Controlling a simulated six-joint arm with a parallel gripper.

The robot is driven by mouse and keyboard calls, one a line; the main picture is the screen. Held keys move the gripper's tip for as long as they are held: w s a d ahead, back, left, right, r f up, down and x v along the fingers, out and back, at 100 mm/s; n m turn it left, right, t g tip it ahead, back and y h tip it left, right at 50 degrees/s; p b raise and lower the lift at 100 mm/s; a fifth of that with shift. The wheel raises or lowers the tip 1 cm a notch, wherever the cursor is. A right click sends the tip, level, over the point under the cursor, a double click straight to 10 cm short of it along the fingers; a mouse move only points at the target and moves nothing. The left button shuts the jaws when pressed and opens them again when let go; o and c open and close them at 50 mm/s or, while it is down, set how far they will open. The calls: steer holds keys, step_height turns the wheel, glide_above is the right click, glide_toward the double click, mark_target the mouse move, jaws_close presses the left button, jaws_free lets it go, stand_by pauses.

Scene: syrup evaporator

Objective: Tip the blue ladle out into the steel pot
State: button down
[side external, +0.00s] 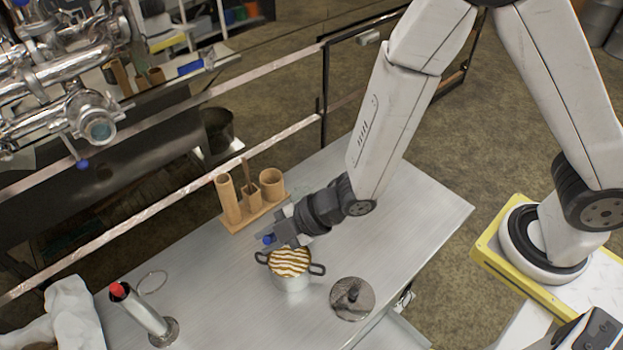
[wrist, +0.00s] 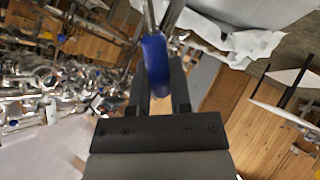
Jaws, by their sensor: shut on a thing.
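The blue ladle shows as a blue handle (wrist: 156,65) between my two fingers in the wrist view, with a steel shaft running out of the top of the picture. In the side external view only a small blue part (side external: 268,239) shows at my fingertips; its bowl cannot be made out. My gripper (side external: 279,235) is shut on the handle. It is over the back left rim of the steel pot (side external: 293,284). The pot stands upright, lid off, with two dark handles. White and brown stripes show at its top. Whether the ladle holds anything cannot be seen.
A round lid with a dark knob (side external: 352,298) lies right of the pot. A wooden stand (side external: 252,222) with several cups is behind it. A steel post with a red tip (side external: 145,310) and a ring are at left. The table's right part (side external: 420,215) is clear.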

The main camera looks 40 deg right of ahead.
steer(key=shift+w+d+r+m+g+y, duration=0.1)
steer(key=shift+w+d+r+m+y, duration=0.25)
steer(key=shift+d+r+y, duration=0.3)
steer(key=shift+w+d+r+m+g+y, duration=0.1)
steer(key=shift+w+d+r+m+y, duration=0.3)
steer(key=shift+d, duration=0.35)
steer(key=shift+w+d+r+m+g+y, duration=0.15)
steer(key=shift+w+d+r+y, duration=0.1)
steer(key=shift+d+r+y, duration=0.4)
steer(key=w+d+r+m+y, duration=0.2)
steer(key=d+y, duration=0.1)
steer(key=d, duration=0.2)
steer(key=shift+w+d+m, duration=0.25)
steer(key=shift+w+m, duration=0.05)
steer(key=shift+y, duration=0.3)
